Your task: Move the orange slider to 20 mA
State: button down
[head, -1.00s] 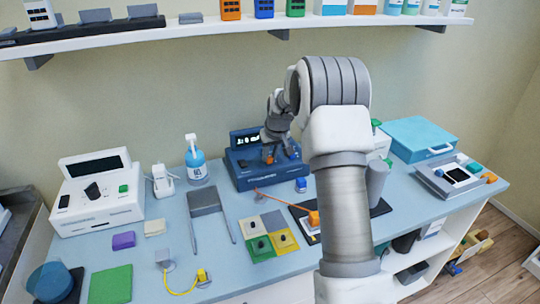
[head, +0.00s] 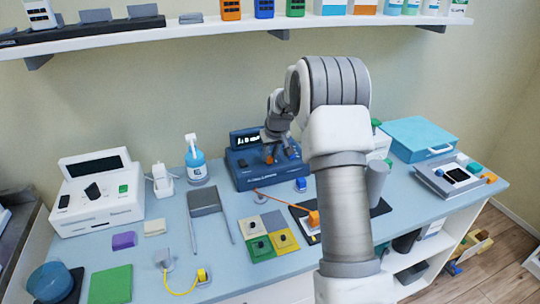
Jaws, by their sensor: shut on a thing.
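The blue stimulator unit (head: 240,171) stands at the back middle of the bench, its dark display showing small light characters too small to read. The orange slider (head: 270,158) is on its sloped front, small and partly hidden by my gripper. My gripper (head: 271,154) reaches down onto the front of the unit and is shut on the orange slider. The slider's scale marks cannot be read at this size.
A grey holder with two prongs (head: 204,201) and coloured square pads (head: 285,239) lie in front. A blue case (head: 417,138) sits at the right. A shelf (head: 230,29) runs above.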

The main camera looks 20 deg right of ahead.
aim_at(273, 169)
dwell(0.3)
jog(key=shift+w+p, duration=0.75)
jog(key=shift+w, duration=1.25)
jog(key=c, duration=0.7)
grip_release()
jog(key=v, duration=1.7)
jog(key=shift+s+r, duration=0.1)
jog(key=shift+r, duration=0.15)
